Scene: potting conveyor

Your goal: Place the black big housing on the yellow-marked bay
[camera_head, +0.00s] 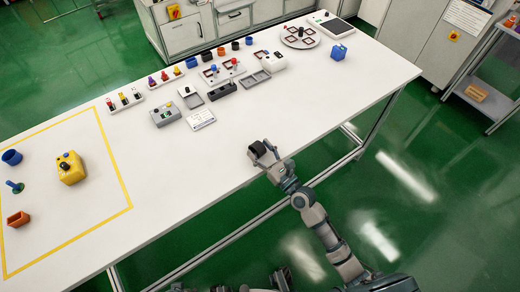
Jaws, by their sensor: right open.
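A yellow taped outline (115,158) marks a bay on the white table at the left. My right gripper (263,149) is open near the table's front edge, right of the bay. A small black block-like piece (256,147) shows at its fingers; I cannot tell whether it is the black big housing or part of the gripper. A black block with holes (222,90) lies farther back among the parts. My left gripper is not in view.
In the bay stand a yellow box (70,168), a blue cup (12,157), a blue-green part (15,187) and an orange block (19,219). The front middle of the table is clear.

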